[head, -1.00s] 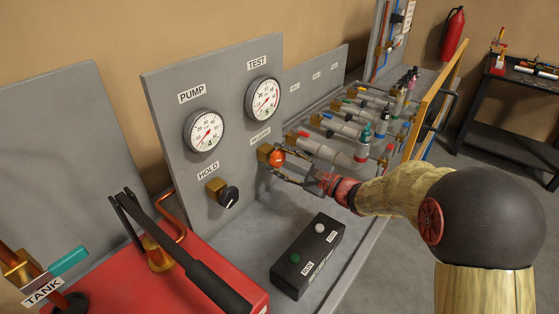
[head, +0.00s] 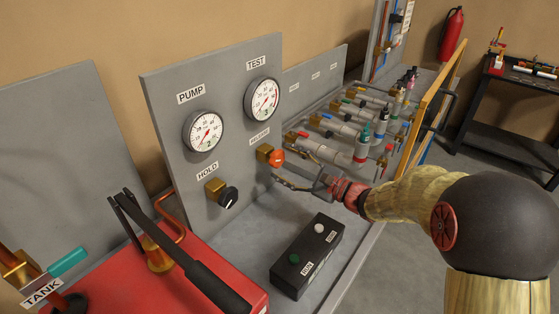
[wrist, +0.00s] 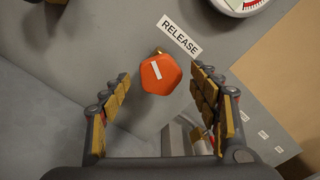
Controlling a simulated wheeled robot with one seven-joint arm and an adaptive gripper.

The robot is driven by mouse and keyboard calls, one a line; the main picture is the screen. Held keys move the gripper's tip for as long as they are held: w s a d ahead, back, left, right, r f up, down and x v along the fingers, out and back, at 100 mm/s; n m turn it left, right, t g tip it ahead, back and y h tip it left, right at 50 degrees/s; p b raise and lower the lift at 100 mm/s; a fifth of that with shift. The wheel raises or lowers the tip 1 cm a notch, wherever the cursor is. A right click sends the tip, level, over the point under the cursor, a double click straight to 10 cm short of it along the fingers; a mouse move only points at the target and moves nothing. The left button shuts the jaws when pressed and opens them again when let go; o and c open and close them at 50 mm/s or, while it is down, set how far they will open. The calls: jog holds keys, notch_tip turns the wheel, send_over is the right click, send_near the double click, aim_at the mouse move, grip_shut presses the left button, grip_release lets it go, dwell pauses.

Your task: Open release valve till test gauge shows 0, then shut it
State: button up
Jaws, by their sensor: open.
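The orange release valve knob (head: 277,158) sticks out of the grey panel on a brass body, below the test gauge (head: 263,99). My gripper (head: 284,182) is open and empty, just in front of and below the knob in the head view. In the wrist view its fingers stand apart on either side of the knob, without visible contact. The test gauge has a white dial; its exact reading is too small to tell.
The pump gauge (head: 202,131) and black hold knob (head: 228,197) are on the same panel to the left. A black button box (head: 307,256) lies on the bench below. Pipes and cylinders (head: 345,130) stand to the right, and a red pump unit (head: 215,275) at front left.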

jog(key=v, duration=0.9)
dwell(2.4)
